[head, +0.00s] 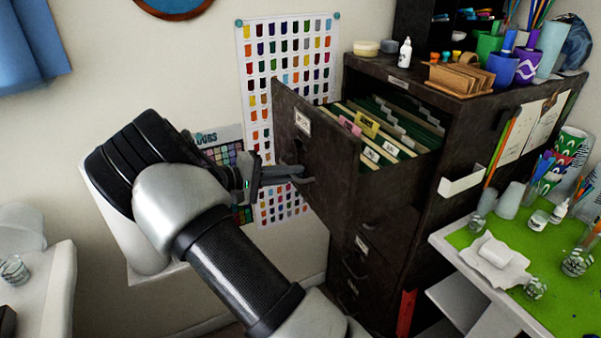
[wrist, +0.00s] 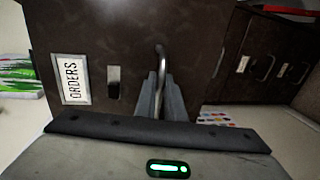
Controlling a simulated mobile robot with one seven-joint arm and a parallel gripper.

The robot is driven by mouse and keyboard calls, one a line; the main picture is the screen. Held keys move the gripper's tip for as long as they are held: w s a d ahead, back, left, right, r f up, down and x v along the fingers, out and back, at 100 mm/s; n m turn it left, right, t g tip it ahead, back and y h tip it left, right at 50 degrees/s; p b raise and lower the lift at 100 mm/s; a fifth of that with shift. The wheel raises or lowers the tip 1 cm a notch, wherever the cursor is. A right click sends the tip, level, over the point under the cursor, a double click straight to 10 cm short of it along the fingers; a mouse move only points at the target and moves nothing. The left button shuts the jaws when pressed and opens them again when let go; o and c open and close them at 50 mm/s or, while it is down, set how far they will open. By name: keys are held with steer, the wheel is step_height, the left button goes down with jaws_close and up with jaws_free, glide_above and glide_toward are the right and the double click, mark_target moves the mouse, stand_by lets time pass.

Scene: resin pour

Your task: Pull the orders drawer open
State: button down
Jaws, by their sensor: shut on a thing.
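The orders drawer (head: 331,155) is the top drawer of a dark filing cabinet (head: 408,215). It stands well out from the cabinet, and green hanging files with several tabs show inside. In the wrist view its dark front (wrist: 215,50) fills the upper middle, with a white label (wrist: 71,79) reading ORDERS. My gripper (head: 300,174) is at the drawer's front, shut on the drawer's handle. In the wrist view the curved metal handle (wrist: 160,52) rises between the two fingers (wrist: 160,92). The fingers cover part of the handle.
Lower drawers (head: 357,262) of the cabinet look shut. Cups, pens and a white bottle (head: 405,53) stand on the cabinet top. A green-topped table (head: 555,300) with cups is at the right. A white surface (head: 45,285) is at the lower left. A colour chart (head: 285,60) hangs behind.

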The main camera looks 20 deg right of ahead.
steer(key=shift+a, duration=0.1)
steer(key=c, duration=1.8)
jaws_free()
steer(key=shift+c, duration=0.2)
steer(key=b+v, duration=0.1)
steer(key=v, duration=1.6)
steer(key=shift+a, duration=0.2)
